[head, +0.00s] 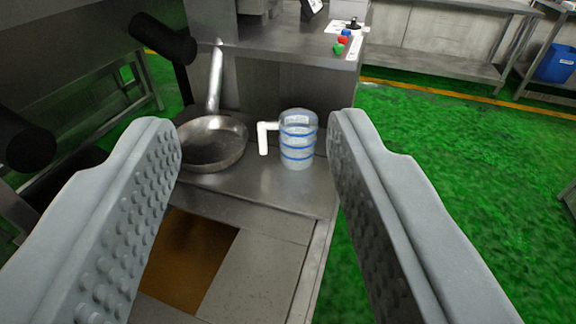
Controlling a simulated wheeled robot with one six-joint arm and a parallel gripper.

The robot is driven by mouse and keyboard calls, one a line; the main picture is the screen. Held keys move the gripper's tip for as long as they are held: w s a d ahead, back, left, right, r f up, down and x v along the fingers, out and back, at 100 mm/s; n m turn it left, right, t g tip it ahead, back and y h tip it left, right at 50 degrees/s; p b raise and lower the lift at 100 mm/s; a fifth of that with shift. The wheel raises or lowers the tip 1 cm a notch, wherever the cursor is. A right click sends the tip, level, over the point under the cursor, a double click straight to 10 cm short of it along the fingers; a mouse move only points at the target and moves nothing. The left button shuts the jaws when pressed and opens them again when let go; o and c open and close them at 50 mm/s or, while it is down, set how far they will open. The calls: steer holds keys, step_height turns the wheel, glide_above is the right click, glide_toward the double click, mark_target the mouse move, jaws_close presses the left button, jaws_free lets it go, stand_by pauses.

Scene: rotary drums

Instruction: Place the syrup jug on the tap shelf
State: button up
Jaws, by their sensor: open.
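A clear jug with blue bands and a white handle, which looks like the syrup jug (298,140), stands upright on a steel shelf (262,180). Its white handle points left. My gripper (250,135) is open and empty, with its two grey studded fingers spread wide at the left and right of the picture. The jug shows in the gap between the fingers, nearer the right finger, and appears farther off than the fingertips. I cannot tell whether this steel shelf is the tap shelf.
A frying pan (212,142) lies left of the jug, its handle leaning up against the machine. A brown-filled opening (190,255) is in front. Red, blue and green buttons (343,40) sit on the machine behind. Green floor (450,150) is clear at right; a blue bin (556,62) stands far right.

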steer(key=w+f, duration=0.5)
steer(key=w, duration=0.5)
steer(key=g, duration=0.4)
glide_above(263, 144)
steer(key=s, duration=1.3)
step_height(263, 144, down, 25)
steer(key=x, duration=1.2)
steer(key=shift+w+d, duration=0.1)
steer(key=shift+w, duration=0.1)
steer(key=shift+f+x, duration=0.1)
steer(key=shift+x, duration=1.15)
steer(key=shift+f+x, duration=0.15)
steer(key=shift+x, duration=1.15)
steer(key=shift+s, duration=0.1)
jaws_close()
